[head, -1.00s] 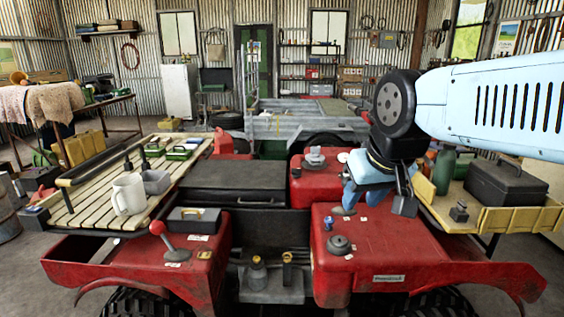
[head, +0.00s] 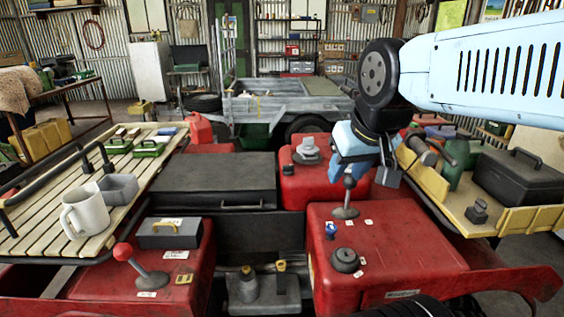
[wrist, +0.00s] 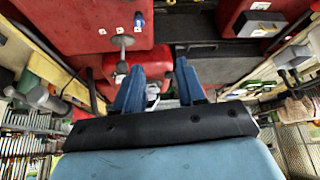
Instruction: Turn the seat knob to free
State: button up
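I cannot tell for sure which control is the seat knob. A stepped grey knob (head: 307,150) sits on the far red housing (head: 322,185). In the wrist view that grey knob (wrist: 152,90) shows partly between my fingers.
A red-balled lever (head: 123,252) and a grey case (head: 170,233) are on the left. A yellow tray (head: 525,215) with a black toolbox (head: 515,180) stands right. A trailer (head: 280,105) is behind.

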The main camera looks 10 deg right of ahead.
jog(key=m+g+y, duration=0.5)
jog(key=m, duration=1.5)
send_over(288, 165)
jog(key=d, duration=0.6)
notch_tip(288, 165, down, 8)
jog(key=shift+h, duration=0.3)
jog(key=x, duration=1.3)
jog(key=shift+s+a, duration=0.25)
jog(key=shift+s, duration=0.05)
jog(key=shift+c, duration=0.3)
grip_shut()
